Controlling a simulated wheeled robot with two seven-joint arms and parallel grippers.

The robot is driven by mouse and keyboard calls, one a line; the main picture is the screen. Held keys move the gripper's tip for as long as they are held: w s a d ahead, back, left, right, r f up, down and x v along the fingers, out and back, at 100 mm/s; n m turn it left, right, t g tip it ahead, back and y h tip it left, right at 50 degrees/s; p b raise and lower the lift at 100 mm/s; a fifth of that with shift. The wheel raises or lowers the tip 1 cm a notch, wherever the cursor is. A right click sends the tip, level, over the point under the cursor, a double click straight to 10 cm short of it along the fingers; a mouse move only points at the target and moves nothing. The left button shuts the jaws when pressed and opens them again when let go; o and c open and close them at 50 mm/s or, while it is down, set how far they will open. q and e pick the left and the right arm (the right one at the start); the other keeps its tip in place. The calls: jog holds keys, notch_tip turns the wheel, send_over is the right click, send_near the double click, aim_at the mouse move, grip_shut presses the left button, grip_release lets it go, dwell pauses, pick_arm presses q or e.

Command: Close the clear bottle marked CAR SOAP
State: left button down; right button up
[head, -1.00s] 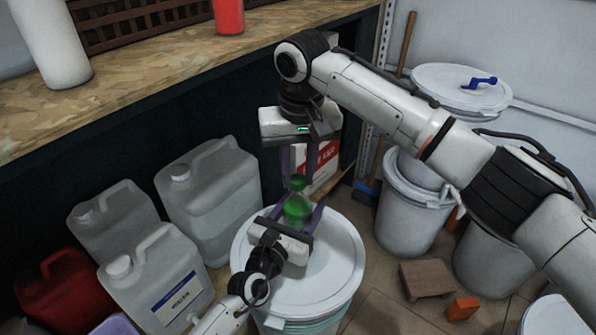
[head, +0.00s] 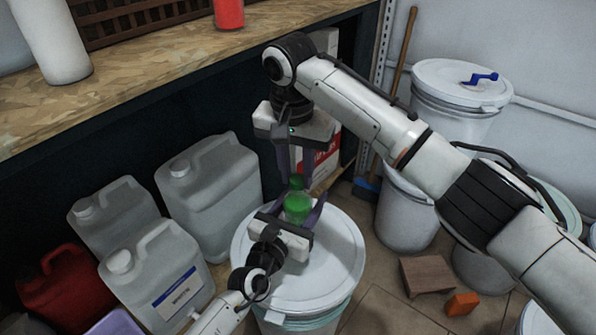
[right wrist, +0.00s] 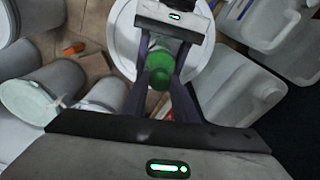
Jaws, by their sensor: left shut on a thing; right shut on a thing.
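A small bottle with green contents (head: 298,208) stands upright above a white drum lid; no CAR SOAP marking is readable. My left gripper (head: 290,213) is shut on its body from the front. A green cap (head: 297,183) is at the bottle's top, and my right gripper (head: 296,180) is shut on it from above. In the right wrist view the cap (right wrist: 158,77) shows between my right fingers (right wrist: 160,85), with the green bottle body (right wrist: 159,59) beyond. Whether the cap is fully seated cannot be told.
The white lidded drum (head: 335,260) is under the bottle. Several translucent jugs (head: 212,185) and a red canister (head: 66,290) stand to the left. A wooden shelf (head: 150,75) runs behind. White buckets (head: 402,215), a wooden block (head: 426,276) and an orange block (head: 462,304) are to the right.

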jog(key=m, duration=0.5)
jog(key=shift+a+m+h, duration=0.25)
jog(key=shift+m+h, duration=0.05)
jog(key=shift+m, duration=0.1)
jog(key=m, duration=0.2)
jog(key=shift+m+g, duration=0.4)
jog(key=m, duration=0.5)
jog(key=shift+w+d, duration=0.1)
jog(key=shift+w, duration=0.1)
jog(key=shift+g, duration=0.3)
jog(key=o, duration=1)
jog(key=shift+r, duration=2.25)
jog(key=shift+c, duration=0.2)
